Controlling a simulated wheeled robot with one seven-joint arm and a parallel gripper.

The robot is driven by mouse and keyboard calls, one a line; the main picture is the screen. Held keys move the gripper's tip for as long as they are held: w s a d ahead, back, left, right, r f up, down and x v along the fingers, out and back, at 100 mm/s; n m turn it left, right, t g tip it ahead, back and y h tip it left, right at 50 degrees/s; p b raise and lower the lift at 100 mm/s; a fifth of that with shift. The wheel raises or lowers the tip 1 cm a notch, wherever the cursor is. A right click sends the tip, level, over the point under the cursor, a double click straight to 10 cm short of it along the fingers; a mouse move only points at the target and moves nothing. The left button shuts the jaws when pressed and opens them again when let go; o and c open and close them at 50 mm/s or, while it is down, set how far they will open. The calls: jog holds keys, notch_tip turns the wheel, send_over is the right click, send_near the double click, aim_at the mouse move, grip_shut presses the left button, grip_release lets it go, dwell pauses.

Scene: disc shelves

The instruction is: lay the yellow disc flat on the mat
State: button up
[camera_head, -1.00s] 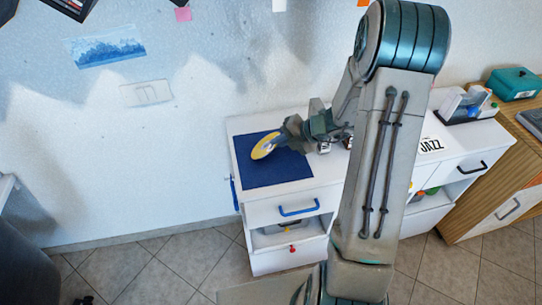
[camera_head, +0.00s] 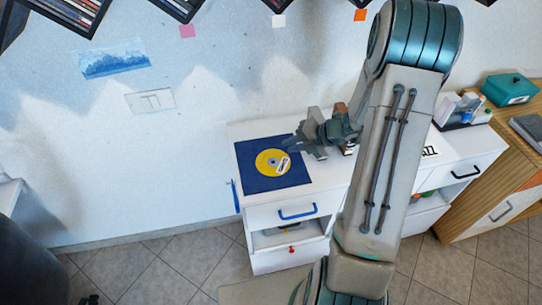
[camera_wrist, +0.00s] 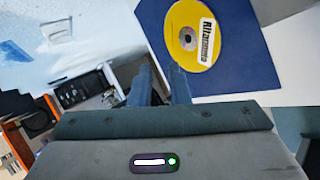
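The yellow disc (camera_head: 266,160) lies flat on the dark blue mat (camera_head: 246,178), near its middle, with a white label facing up. In the wrist view the disc (camera_wrist: 183,52) and mat (camera_wrist: 238,72) show at the upper right, and the disc's whole face is clear. My gripper (camera_head: 291,144) is just right of the disc, by the mat's right edge. In the wrist view the fingers of my gripper (camera_wrist: 162,78) stand a little apart with nothing between them, so it is open and empty.
The mat covers the left end of a white cabinet (camera_head: 326,178) with a blue drawer handle (camera_head: 298,212). Disc shelves (camera_head: 75,12) hang on the wall above. A teal box (camera_head: 510,89) stands on the wooden cabinet at right. My arm hides the cabinet's middle.

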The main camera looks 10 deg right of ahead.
jog(key=shift+p+v, duration=0.5)
jog(key=shift+v, duration=0.6)
notch_tip(320, 180, up, 8)
jog(key=s+d+p, duration=0.1)
jog(key=p, duration=0.4)
jog(key=shift+s+d+p, duration=0.2)
jog(key=shift+d+p, duration=0.2)
